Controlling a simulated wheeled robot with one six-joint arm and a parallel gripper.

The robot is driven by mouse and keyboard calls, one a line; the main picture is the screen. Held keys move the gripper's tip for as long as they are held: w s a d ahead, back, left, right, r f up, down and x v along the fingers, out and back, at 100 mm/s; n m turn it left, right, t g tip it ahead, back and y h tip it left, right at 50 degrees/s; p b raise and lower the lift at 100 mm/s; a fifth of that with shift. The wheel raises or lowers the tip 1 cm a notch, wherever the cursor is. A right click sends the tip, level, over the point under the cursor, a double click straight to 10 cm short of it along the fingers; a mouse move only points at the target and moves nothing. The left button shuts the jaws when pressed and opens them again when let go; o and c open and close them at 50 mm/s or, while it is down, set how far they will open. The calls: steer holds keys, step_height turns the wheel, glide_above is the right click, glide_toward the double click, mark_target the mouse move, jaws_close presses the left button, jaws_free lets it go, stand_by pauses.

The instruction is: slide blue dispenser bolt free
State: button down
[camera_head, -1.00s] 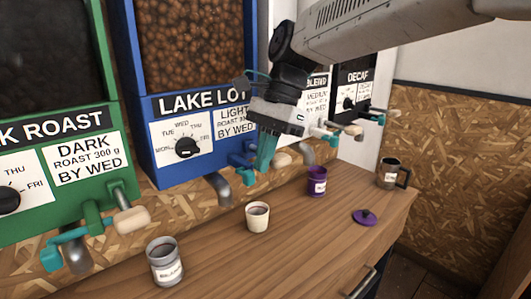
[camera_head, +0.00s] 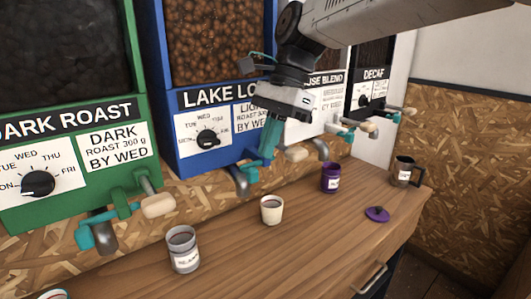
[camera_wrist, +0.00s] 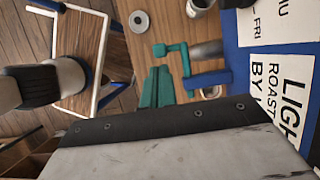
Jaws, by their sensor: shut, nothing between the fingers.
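The blue dispenser (camera_head: 160,70) holds brown beans and carries a LAKE LO... label and a day dial. Its teal bolt (camera_head: 248,172) sits at the metal spout (camera_head: 240,186) below the label; the wrist view shows the bolt (camera_wrist: 184,62) as a cranked bar beside the spout and a blue bracket (camera_wrist: 208,79). My gripper (camera_head: 266,156) has its teal fingers shut and empty, pointing down in front of the bracket. The fingers (camera_wrist: 157,84) appear close beside the bolt in the wrist view; whether they touch it I cannot tell. They partly hide the bracket in the head view.
Below on the wooden counter (camera_head: 330,222) stand a cream cup (camera_head: 271,210), a grey cup (camera_head: 183,250), a purple cup (camera_head: 330,177) and a dark mug (camera_head: 403,172). A purple lid (camera_head: 377,214) lies flat. A green dispenser (camera_head: 70,150) stands left.

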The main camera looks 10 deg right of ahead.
steer(key=v, duration=0.7)
steer(key=shift+d+r, duration=0.2)
steer(key=shift+d, duration=0.05)
steer(key=shift+w, duration=0.1)
steer(key=s+d+f+n+t+h, duration=0.1)
steer(key=s+d+f+n+h, duration=0.1)
steer(key=s+d+f+n, duration=0.4)
steer(key=s+d+f+n+t+h, duration=0.1)
steer(key=s+d+f+n+t, duration=0.1)
steer(key=s+d+f+n, duration=0.3)
steer(key=s+d+f, duration=0.2)
steer(key=s+f, duration=0.1)
steer(key=s, duration=0.2)
steer(key=s+d+f, duration=0.2)
steer(key=s+f, duration=0.2)
steer(key=s, duration=0.2)
steer(key=shift+d+n+t+h, duration=0.3)
steer(key=shift+d+n+h, duration=0.1)
